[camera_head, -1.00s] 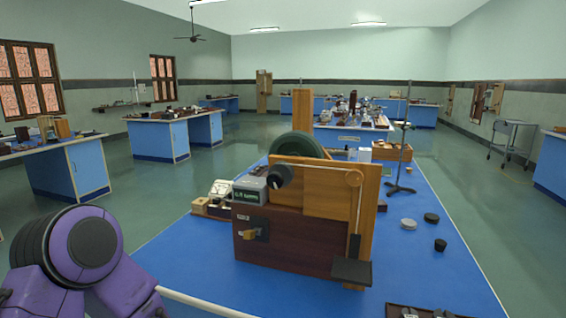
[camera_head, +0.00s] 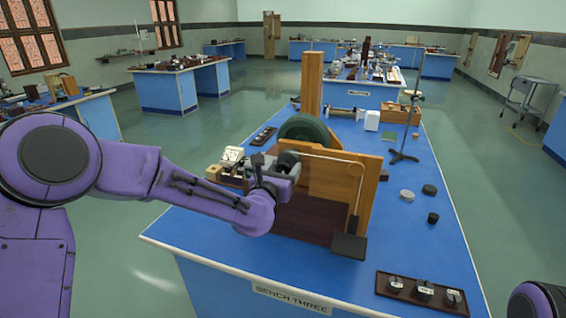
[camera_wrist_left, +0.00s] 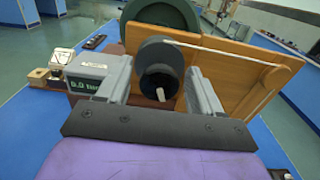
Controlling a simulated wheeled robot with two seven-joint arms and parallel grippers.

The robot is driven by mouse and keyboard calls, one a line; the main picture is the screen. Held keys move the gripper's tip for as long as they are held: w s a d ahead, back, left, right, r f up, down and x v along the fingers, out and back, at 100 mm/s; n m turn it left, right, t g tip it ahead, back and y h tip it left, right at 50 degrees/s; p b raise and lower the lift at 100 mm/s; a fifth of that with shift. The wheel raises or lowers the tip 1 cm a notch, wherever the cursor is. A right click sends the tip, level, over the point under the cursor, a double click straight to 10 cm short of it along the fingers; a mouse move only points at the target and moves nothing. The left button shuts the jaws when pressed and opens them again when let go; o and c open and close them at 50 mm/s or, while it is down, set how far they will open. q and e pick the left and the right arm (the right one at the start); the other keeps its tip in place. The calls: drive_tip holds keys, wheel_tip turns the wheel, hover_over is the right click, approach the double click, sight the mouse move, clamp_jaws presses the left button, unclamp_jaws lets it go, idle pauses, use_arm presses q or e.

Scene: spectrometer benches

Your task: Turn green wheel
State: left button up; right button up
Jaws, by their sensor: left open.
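The dark green wheel (camera_head: 304,128) stands upright behind the wooden panel on the blue bench. Its lower part is hidden by the panel. It also shows at the top of the left wrist view (camera_wrist_left: 162,12). A black round drum (camera_wrist_left: 157,72) with a small pale peg sits in front of it, with a cord running right across the panel. My left gripper (camera_head: 280,172) is in front of the drum; in the left wrist view its two fingers (camera_wrist_left: 160,95) are open, apart, on either side of the drum. I cannot tell whether they touch it. My right gripper is not in view.
A grey box with a green display (camera_wrist_left: 98,74) sits left of the fingers. The wooden panel (camera_head: 335,180) and a hanging dark block (camera_head: 349,246) are to the right. A tray of weights (camera_head: 424,291) lies at the bench's front right. A stand (camera_head: 405,130) rises behind.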

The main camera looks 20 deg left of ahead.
use_arm(q)
drive_tip(key=shift+w, duration=0.3)
drive_tip(key=shift+f, duration=0.1)
clamp_jaws()
